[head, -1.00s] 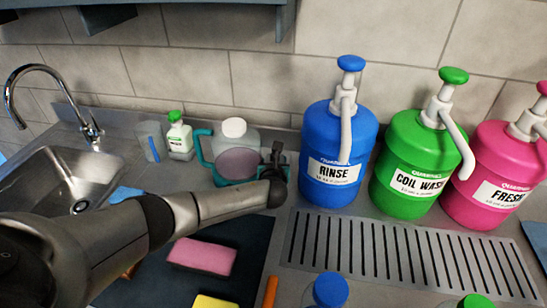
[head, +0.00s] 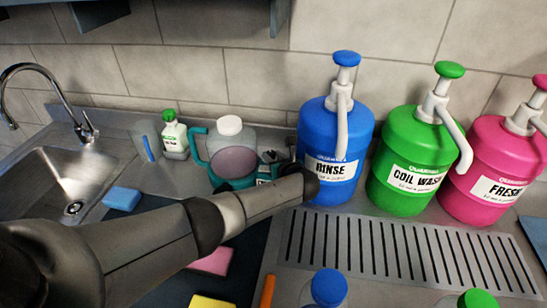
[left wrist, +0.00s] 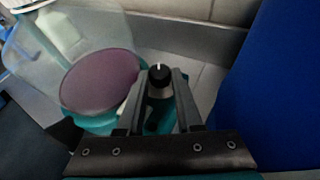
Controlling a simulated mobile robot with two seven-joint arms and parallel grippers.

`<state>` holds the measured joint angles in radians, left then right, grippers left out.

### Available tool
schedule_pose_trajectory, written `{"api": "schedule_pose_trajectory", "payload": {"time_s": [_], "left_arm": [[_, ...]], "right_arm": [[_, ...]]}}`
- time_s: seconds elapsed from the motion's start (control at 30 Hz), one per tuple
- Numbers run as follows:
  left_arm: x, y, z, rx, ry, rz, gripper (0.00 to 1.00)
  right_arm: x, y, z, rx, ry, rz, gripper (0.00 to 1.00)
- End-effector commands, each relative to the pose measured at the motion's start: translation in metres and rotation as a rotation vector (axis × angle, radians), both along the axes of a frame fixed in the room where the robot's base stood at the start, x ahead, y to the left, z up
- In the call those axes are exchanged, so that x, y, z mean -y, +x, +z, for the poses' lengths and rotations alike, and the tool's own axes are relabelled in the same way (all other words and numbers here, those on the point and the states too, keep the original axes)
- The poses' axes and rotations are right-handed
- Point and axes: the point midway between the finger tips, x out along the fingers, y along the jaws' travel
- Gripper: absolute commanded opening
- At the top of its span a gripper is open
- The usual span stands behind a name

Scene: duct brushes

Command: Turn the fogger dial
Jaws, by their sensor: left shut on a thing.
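The fogger (head: 236,162) stands against the back wall, left of the blue RINSE bottle. It has a teal base and handle, a clear tank with purple liquid and a white cap. In the left wrist view its tank with the purple liquid (left wrist: 100,78) shows at left. The black fogger dial (left wrist: 158,77), with a white mark on top, sits between the fingers of my left gripper (left wrist: 159,88). My left gripper is shut on the dial. In the head view my left gripper (head: 275,166) is at the fogger's right side, where the dial is hard to see. My right gripper is not in view.
The blue RINSE bottle (head: 335,145) stands close right of my left gripper, then the green COIL WASH (head: 410,160) and pink FRESH (head: 492,165) bottles. A drain grate (head: 400,255) lies in front. A small white bottle (head: 174,137) and the sink (head: 60,185) are at left.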

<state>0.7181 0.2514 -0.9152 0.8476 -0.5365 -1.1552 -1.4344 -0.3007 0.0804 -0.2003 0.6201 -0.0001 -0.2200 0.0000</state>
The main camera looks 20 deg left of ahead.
Motion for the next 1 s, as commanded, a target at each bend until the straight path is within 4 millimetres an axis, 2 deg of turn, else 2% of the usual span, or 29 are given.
{"api": "schedule_pose_trajectory", "payload": {"time_s": [0.13,0.17,0.23,0.67,1.0], "left_arm": [[0.0,0.0,0.0,-0.002,0.002,0.0,0.0],[0.0,0.0,0.0,-0.002,0.002,0.0,0.38],[0.0,0.0,0.0,-0.001,0.001,-0.001,0.46],[0.006,-0.006,0.004,-0.001,-0.001,-0.003,0.47],[0.042,-0.041,0.026,-0.002,-0.001,-0.004,0.47]], "right_arm": [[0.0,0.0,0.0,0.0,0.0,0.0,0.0],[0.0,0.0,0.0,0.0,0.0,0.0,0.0],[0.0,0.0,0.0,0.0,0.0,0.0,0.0],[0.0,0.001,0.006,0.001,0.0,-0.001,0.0],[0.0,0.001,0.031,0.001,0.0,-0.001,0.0]]}}
